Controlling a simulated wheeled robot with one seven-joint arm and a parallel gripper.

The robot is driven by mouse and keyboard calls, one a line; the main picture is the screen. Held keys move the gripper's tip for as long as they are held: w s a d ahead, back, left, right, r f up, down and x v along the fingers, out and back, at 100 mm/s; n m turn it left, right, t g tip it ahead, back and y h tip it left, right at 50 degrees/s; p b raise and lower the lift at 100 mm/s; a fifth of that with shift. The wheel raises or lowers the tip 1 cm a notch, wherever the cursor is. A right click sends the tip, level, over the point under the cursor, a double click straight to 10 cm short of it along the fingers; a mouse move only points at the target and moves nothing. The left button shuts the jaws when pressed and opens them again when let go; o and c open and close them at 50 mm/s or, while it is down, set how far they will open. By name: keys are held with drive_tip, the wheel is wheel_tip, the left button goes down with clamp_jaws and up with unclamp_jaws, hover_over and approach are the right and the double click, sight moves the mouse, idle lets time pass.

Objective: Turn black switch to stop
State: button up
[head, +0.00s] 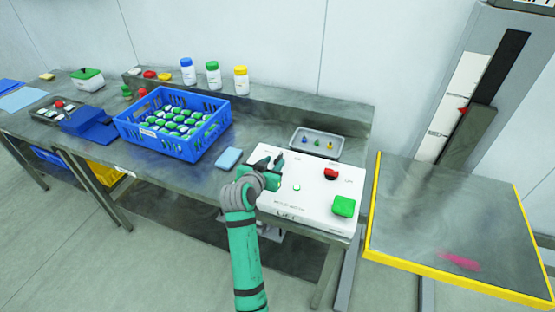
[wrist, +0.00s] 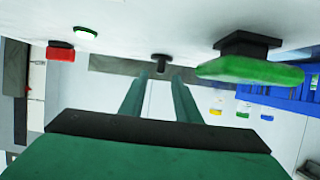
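The white control panel (head: 318,214) lies on the right end of the bench. In the wrist view, which is upside down, a small black switch (wrist: 160,62) shows between and beyond my two fingertips. My gripper (head: 271,162) is over the panel's left part, and it also shows in the wrist view (wrist: 160,80). Its teal fingers are apart with nothing held. I cannot tell whether they touch the switch. In the head view the gripper largely hides the switch, and the switch's labels are too small to read.
A green knob on a black base (wrist: 250,62) sits close beside my gripper. The panel also carries a red knob (head: 331,173), a green square button (head: 344,207) and a lit button (head: 296,188). A grey tray (head: 338,152) is behind; a blue crate (head: 190,150) is left.

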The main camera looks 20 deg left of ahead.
drive_tip(key=v, duration=0.5)
drive_tip(key=shift+f, duration=0.1)
idle(0.4)
